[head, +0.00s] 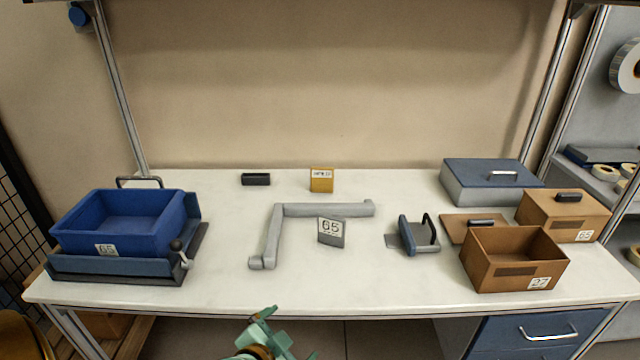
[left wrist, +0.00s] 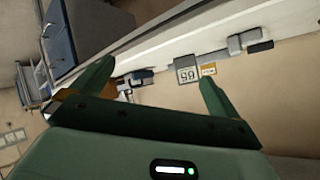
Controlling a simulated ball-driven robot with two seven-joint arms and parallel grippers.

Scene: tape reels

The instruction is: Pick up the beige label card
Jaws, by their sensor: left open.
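Two small label cards stand on the white table. One is ochre-yellow with a white label (head: 321,181), at the back middle. The other is grey with a white label reading 65 (head: 330,232), nearer the front; neither looks clearly beige. Both also show in the left wrist view, the grey card (left wrist: 186,71) beside the yellow card (left wrist: 208,69). My green left gripper (head: 290,334) is open and empty, in front of the table's front edge and apart from both cards. Its spread fingers (left wrist: 155,72) show in the left wrist view. My right gripper is not in view.
A grey angled bar (head: 320,210) lies behind and left of the grey card. A blue bin (head: 125,245) stands left. A blue-grey handled block (head: 417,235), an open brown box (head: 512,262) and a lidded grey box (head: 470,190) stand right. The front middle is clear.

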